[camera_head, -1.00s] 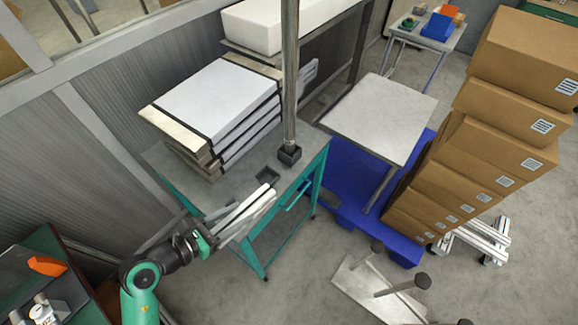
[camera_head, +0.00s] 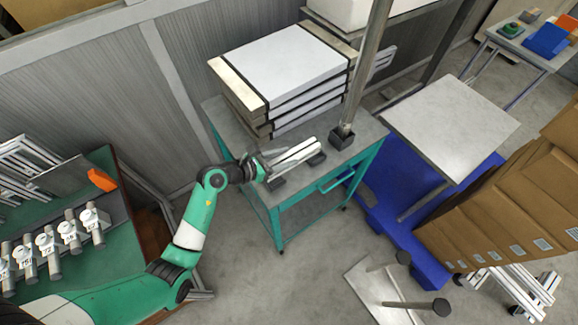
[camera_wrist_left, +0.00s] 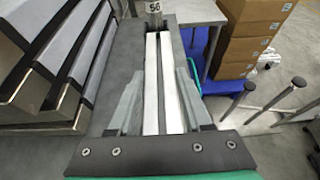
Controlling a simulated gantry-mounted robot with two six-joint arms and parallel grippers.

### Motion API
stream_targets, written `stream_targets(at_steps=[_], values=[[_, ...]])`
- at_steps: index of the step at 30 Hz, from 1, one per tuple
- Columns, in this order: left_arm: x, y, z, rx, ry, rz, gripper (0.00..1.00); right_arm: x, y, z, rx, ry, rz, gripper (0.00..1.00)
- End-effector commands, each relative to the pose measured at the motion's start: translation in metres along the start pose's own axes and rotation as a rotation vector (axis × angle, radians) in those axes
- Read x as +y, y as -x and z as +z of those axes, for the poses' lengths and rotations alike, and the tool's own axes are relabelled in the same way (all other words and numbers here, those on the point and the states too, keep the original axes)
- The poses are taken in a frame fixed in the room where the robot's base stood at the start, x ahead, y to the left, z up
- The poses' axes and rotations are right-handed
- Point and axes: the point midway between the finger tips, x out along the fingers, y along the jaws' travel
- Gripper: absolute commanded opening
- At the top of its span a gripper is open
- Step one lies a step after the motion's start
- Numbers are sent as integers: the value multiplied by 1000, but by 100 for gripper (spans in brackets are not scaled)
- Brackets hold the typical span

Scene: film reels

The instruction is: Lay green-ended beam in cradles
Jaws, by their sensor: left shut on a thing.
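A pale silver-white beam (camera_head: 298,151) lies low over the grey top of the teal-legged bench (camera_head: 225,118). My left gripper (camera_head: 272,166) is shut on it near its near end. In the left wrist view the beam (camera_wrist_left: 152,85) runs straight ahead between the two fingers, lengthwise groove showing. Two small dark blocks, seemingly the cradles, are the near block (camera_head: 276,184) and the far block (camera_head: 317,159), beside or under the beam. I cannot tell whether the beam touches them. No green end shows. My right gripper is out of view.
A metal post (camera_head: 362,78) in a dark base stands just past the beam. Stacked pale slabs (camera_head: 285,62) fill the bench's rear. A grey table (camera_head: 450,125) and cartons (camera_head: 525,205) stand right. Tagged cylinders (camera_head: 70,236) lie left.

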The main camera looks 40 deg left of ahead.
Motion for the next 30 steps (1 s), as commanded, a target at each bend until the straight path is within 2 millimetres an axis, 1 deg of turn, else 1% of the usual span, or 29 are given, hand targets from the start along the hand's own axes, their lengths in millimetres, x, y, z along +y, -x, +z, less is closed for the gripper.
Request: stream_targets(at_steps=[1, 3, 8, 11, 13, 16, 23, 30], values=[[3, -10, -8, -2, 0, -1, 0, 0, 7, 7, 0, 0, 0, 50], [5, -16, -10, -4, -1, -1, 0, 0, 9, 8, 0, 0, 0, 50], [6, -19, -10, -4, 0, -1, 0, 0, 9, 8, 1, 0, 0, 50], [9, -28, -17, -3, 0, 0, 0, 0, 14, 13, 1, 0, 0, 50], [8, -32, -31, -1, 1, -1, 0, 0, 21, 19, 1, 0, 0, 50], [8, -37, -43, -2, 0, 0, 0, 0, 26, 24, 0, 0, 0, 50], [8, -36, -41, -3, 0, 0, 0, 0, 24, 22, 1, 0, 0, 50], [8, -39, -48, -3, 0, 0, 0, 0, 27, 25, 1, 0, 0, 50]])
